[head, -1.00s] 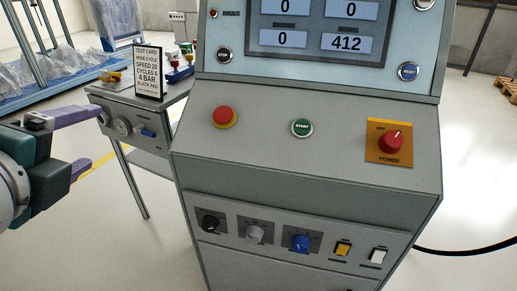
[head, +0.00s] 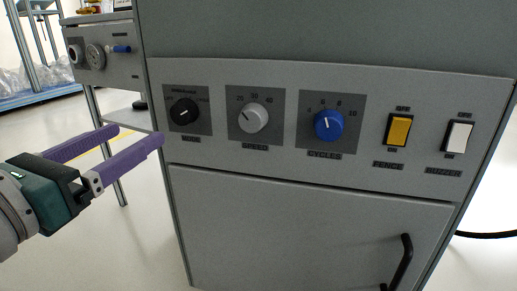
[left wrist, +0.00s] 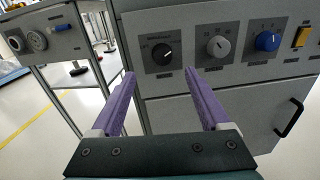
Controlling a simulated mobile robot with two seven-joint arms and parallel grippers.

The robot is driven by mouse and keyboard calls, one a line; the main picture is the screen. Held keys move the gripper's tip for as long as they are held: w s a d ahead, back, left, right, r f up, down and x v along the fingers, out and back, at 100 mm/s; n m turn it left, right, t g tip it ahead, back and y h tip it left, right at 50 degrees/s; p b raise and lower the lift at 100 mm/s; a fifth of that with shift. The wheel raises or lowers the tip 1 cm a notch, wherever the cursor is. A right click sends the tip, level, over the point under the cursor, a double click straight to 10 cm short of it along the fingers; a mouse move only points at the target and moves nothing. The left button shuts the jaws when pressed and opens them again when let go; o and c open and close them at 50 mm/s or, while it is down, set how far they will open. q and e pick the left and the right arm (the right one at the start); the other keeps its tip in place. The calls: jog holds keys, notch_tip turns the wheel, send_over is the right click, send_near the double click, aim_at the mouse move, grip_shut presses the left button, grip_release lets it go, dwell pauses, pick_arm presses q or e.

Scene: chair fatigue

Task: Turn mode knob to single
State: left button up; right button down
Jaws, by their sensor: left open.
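The black mode knob (head: 184,111) is the leftmost knob on the console's front panel, on a dark square plate above a label that seems to read MODE. My left gripper (head: 138,138) is open and empty, with purple fingers, left of and a little below the knob in the head view. In the left wrist view the mode knob (left wrist: 162,53) shows beyond and between the open fingers (left wrist: 160,85), with nothing touching it. My right gripper is not in view.
Right of the mode knob are a grey speed knob (head: 254,118), a blue cycles knob (head: 328,125), a yellow fence switch (head: 398,131) and a white buzzer switch (head: 458,137). A black door handle (head: 402,262) sticks out below. A side table (head: 100,55) with gauges stands at left.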

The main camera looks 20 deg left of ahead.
aim_at(178, 117)
pick_arm(q)
jog(key=w, duration=0.6)
jog(key=w+f, duration=0.1)
jog(key=w, duration=0.3)
jog(key=shift+a, duration=0.15)
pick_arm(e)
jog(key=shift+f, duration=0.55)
pick_arm(q)
grip_shut()
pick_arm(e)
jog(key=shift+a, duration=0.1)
